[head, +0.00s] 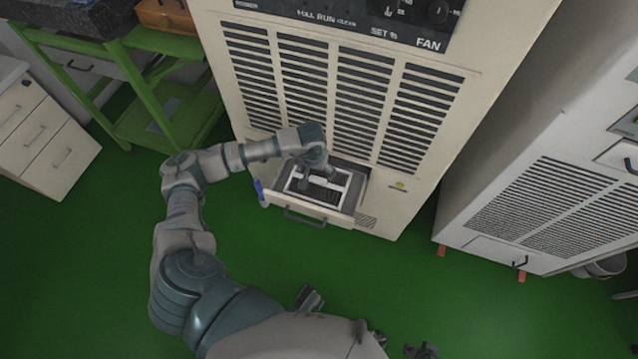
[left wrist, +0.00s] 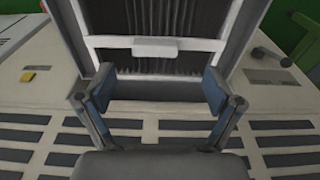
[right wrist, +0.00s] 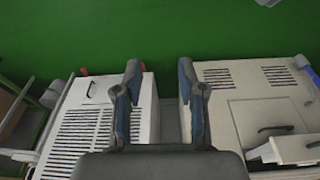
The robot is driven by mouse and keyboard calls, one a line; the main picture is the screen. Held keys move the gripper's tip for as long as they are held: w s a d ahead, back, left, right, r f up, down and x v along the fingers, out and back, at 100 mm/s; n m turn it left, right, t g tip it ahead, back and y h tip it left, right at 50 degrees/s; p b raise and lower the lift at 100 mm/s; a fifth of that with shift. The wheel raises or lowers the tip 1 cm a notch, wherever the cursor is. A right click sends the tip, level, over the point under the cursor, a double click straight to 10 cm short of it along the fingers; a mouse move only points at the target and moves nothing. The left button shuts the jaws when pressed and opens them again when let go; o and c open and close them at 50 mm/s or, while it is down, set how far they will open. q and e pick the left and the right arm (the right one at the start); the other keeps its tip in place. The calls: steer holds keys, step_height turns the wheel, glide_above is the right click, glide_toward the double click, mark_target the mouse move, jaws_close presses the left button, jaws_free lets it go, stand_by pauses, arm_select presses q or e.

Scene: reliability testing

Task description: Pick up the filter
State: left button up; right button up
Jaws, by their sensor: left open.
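The filter (head: 318,194) has a white frame and dark pleats. It lies in an open drawer (head: 283,206) low on the front of the beige machine. My left gripper (head: 322,176) reaches down over the filter, partly covering it. In the left wrist view the filter (left wrist: 192,64) has a white crossbar with a raised tab (left wrist: 155,47). The open left fingers (left wrist: 158,92) stand on either side, just short of the tab, with nothing between them. My right gripper (right wrist: 159,85) is open and empty in the right wrist view.
The beige machine (head: 405,190) rises behind the drawer. A second pale cabinet (head: 545,205) stands at the right. A green rack (head: 150,105) and white drawers (head: 40,140) stand at the left. The green floor (head: 90,270) is clear in front.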

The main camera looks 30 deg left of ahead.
mark_target(318, 178)
arm_select(q)
steer(key=shift+a+f, duration=0.1)
steer(key=shift+f, duration=0.2)
steer(key=f, duration=0.4)
steer(key=shift+w+d+f+b, duration=0.25)
steer(key=shift+w+d+b, duration=0.15)
steer(key=shift+f, duration=0.1)
steer(key=c, duration=0.5)
steer(key=shift+a, duration=0.2)
steer(key=c, duration=0.8)
steer(key=shift+c, duration=0.2)
arm_select(e)
steer(key=shift+v, duration=0.95)
arm_select(q)
steer(key=shift+d, duration=0.1)
arm_select(e)
steer(key=shift+w, duration=0.25)
